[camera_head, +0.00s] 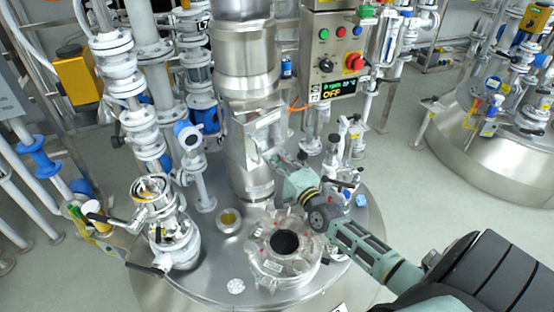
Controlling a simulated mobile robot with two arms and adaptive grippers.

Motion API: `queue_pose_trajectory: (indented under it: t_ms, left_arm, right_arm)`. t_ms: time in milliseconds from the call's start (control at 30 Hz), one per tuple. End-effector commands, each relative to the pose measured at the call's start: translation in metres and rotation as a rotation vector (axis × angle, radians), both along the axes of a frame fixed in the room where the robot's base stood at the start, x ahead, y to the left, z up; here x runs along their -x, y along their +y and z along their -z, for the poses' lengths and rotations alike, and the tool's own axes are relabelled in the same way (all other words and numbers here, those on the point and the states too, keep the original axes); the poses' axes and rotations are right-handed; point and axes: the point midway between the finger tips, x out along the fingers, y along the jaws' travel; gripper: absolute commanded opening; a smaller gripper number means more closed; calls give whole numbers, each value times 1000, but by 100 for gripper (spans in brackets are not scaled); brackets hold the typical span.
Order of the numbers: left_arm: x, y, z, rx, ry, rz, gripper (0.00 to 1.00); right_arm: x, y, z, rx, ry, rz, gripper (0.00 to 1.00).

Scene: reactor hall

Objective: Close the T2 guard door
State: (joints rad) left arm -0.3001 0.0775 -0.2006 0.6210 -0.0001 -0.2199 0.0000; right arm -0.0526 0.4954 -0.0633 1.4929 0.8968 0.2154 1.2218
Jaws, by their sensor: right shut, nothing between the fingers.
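A steel guard housing (240,150) is on the front of the tall steel column (245,75) in the middle of the vessel lid. I take its angled steel panel (262,117) to be the T2 guard door, but cannot tell how far open it stands. My right gripper (272,157) comes in from the lower right, its fingers shut and empty, close to the right side of the housing. I cannot tell whether the fingertips touch it. My left gripper is out of view.
A control box (331,54) with buttons and a lit display reading OFF hangs at the upper right of the column. A round clamped manway (280,250) lies below my right gripper. White valves and pipes (113,65) crowd the left.

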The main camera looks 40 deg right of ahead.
Motion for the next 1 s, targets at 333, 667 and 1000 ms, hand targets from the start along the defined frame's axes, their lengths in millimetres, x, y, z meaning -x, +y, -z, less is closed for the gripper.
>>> queue_pose_trajectory:
  t_ms: [333,667,1000]
  left_arm:
    - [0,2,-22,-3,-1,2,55]
    - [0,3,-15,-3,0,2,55]
    - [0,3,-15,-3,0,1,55]
  right_arm:
    - [-10,6,-6,-8,-9,79,0]
    - [-49,30,2,-2,-2,133,0]
    - [-53,31,0,0,0,132,0]
